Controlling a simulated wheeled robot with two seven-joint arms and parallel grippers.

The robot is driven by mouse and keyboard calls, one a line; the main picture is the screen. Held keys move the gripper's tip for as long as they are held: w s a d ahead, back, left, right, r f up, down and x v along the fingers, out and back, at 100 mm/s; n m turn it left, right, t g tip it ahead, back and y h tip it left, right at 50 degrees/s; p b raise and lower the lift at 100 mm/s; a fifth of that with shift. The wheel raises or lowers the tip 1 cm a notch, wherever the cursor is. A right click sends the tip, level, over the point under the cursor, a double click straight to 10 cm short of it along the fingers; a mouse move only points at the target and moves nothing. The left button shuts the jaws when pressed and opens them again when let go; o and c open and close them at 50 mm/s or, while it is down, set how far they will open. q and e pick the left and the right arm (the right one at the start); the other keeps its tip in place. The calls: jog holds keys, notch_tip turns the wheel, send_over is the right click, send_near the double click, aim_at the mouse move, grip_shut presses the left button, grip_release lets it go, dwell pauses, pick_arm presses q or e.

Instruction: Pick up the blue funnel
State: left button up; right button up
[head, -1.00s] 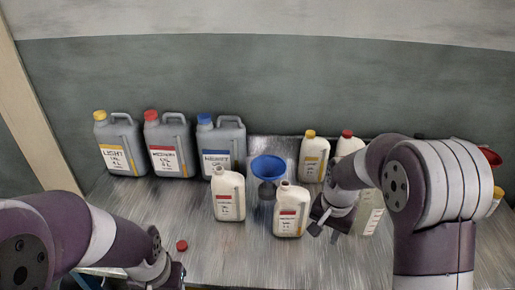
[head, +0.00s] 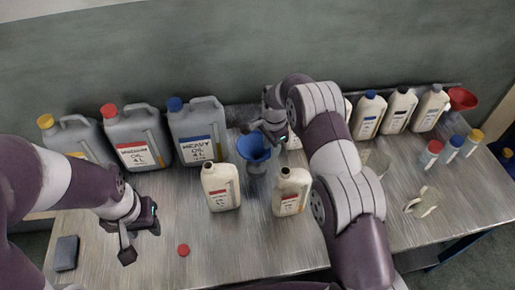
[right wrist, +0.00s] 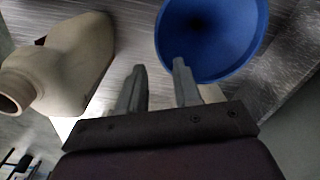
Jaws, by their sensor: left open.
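The blue funnel (head: 254,149) stands with its wide mouth up on the table, between and behind two uncapped cream bottles, the left one (head: 220,187) and the right one (head: 292,192). My right gripper (head: 264,128) is just behind the funnel's rim. In the right wrist view its two fingers (right wrist: 159,68) are apart with nothing between them. One fingertip overlaps the blue funnel cone (right wrist: 212,35) there; I cannot tell whether it touches. My left gripper (head: 138,232) is open and empty over the table's left front, away from the funnel.
Grey oil jugs, including the blue-capped one (head: 198,133), line the back left. Capped cream bottles (head: 368,115) stand at the back right, near a red funnel (head: 462,98) and small capped containers (head: 430,155). A red cap (head: 183,250) lies at the front. The front middle is clear.

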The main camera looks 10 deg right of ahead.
aim_at(268, 157)
jog(key=shift+w+a+f+p, duration=0.1)
jog(key=shift+a+f+p, duration=0.15)
jog(key=shift+f, duration=0.4)
jog(key=shift+a+f+p, duration=0.15)
jog(key=shift+f+p, duration=0.1)
jog(key=shift+f, duration=0.35)
jog(key=shift+a+f, duration=0.1)
jog(key=shift+f, duration=0.15)
jog(key=shift+s, duration=0.25)
jog(key=shift+w+f, duration=0.15)
grip_shut()
pick_arm(q)
jog(key=shift+s+a+r, duration=0.1)
jog(key=shift+a+r, duration=0.15)
jog(key=shift+r, duration=0.25)
jog(key=shift+a+r, duration=0.25)
jog(key=shift+r, duration=0.25)
